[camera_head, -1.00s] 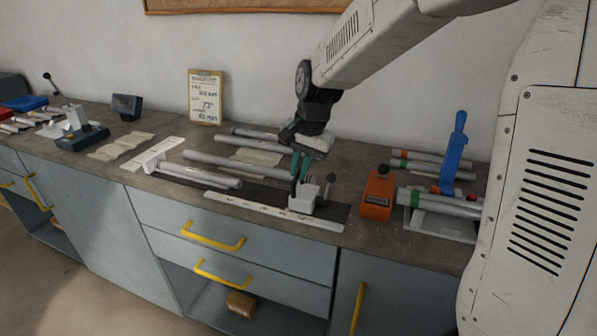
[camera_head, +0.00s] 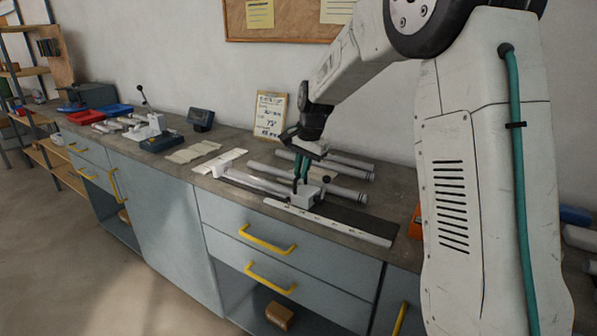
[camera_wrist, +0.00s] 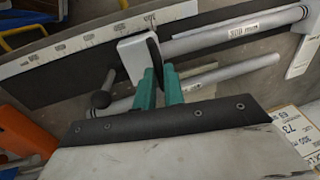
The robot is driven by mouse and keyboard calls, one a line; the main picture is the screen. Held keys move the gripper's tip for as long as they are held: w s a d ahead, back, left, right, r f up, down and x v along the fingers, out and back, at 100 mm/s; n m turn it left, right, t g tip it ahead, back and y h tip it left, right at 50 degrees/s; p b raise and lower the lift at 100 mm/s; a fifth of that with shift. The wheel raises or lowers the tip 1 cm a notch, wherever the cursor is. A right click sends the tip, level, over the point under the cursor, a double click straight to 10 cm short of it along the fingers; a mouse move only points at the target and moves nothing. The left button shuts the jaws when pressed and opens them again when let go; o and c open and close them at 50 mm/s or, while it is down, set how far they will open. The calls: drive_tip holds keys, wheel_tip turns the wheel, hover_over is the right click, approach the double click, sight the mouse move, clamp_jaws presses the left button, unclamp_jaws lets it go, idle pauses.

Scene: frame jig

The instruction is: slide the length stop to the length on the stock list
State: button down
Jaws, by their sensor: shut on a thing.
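The length stop (camera_head: 305,196) is a pale grey block with a black knob, on the dark rail of the jig. In the wrist view the stop (camera_wrist: 136,53) is beside the printed scale strip (camera_wrist: 60,48). My gripper (camera_head: 301,178) has teal fingers that come down onto the stop; in the wrist view my gripper (camera_wrist: 160,80) is shut at its dark upright part. The fingers hide part of the stop. The scale (camera_head: 330,222) runs along the bench's front edge. The stock list (camera_head: 270,116) is a clipboard against the wall, its writing too blurred to read surely.
A labelled grey tube (camera_wrist: 235,32) lies along the jig on the fixed end's side. More tubes (camera_head: 340,178) lie behind. The white fixed end (camera_head: 220,165) is at the left. An orange block (camera_head: 415,222) is partly hidden by my arm.

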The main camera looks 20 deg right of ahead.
sight(306, 191)
drive_tip(key=c, duration=1.5)
unclamp_jaws()
wheel_tip(306, 191, up, 8)
drive_tip(key=s, duration=0.1)
drive_tip(key=shift+s+d+f, duration=0.15)
drive_tip(key=shift+d, duration=0.3)
drive_tip(key=s+a+n, duration=0.2)
drive_tip(key=s+n, duration=0.1)
drive_tip(key=s, duration=1)
drive_tip(key=s+a+f+n, duration=0.1)
drive_tip(key=s+a+n, duration=0.2)
drive_tip(key=s, duration=1)
drive_tip(key=s+a+n+h, duration=0.1)
drive_tip(key=s+n, duration=0.4)
drive_tip(key=s, duration=0.8)
drive_tip(key=shift+s+a+f, duration=0.15)
drive_tip(key=shift+s+a, duration=0.1)
drive_tip(key=shift+a, duration=0.5)
